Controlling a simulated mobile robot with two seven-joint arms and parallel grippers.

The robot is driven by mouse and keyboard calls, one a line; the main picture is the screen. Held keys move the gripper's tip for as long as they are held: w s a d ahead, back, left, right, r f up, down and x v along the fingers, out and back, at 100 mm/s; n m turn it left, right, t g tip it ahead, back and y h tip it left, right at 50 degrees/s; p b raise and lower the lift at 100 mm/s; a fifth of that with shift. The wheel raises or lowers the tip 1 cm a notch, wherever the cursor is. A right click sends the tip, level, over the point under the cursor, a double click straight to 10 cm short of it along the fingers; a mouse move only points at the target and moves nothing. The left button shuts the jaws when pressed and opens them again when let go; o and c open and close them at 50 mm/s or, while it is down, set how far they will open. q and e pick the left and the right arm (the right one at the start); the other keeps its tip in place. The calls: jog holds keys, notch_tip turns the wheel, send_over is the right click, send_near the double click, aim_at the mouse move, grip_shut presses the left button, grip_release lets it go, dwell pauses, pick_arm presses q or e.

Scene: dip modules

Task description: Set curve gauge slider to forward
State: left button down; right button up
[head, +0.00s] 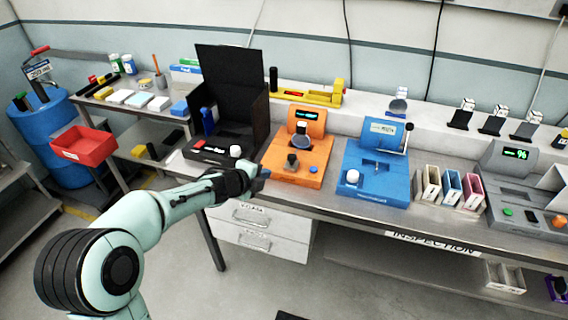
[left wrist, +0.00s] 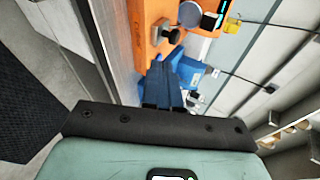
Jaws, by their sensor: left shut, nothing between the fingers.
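The orange gauge (head: 318,152) stands on the bench with a small display at its back and a round dark dial in the middle. A dark block-shaped slider knob (head: 291,160) stands on its front left part, with a blue button to its right. The gauge also shows in the left wrist view (left wrist: 137,30), with the knob (left wrist: 162,28) beyond the fingers. My left gripper (head: 264,174) is shut and empty, just left of the gauge's front left corner and apart from the knob. In the left wrist view its fingers (left wrist: 164,84) are together. My right gripper is out of view.
A black open-lidded box (head: 232,100) stands left of the gauge, with a white knob in front. A blue device (head: 375,180) stands close on the right. Coloured holders (head: 468,192) and a grey device (head: 515,190) lie farther right. The bench's front edge runs below my gripper.

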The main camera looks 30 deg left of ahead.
pick_arm(q)
send_near(289, 161)
jog(key=f, duration=0.1)
jog(key=w+f, duration=0.1)
jog(key=f, duration=0.1)
jog(key=shift+b, duration=0.4)
jog(key=w, duration=0.1)
jog(key=w+p, duration=0.1)
jog(key=w, duration=0.1)
jog(key=shift+w+d+r+p, duration=0.1)
jog(key=shift+w+r+p, duration=0.05)
jog(key=shift+w+p, duration=0.2)
jog(key=shift+w, duration=0.5)
jog(key=shift+s, duration=0.1)
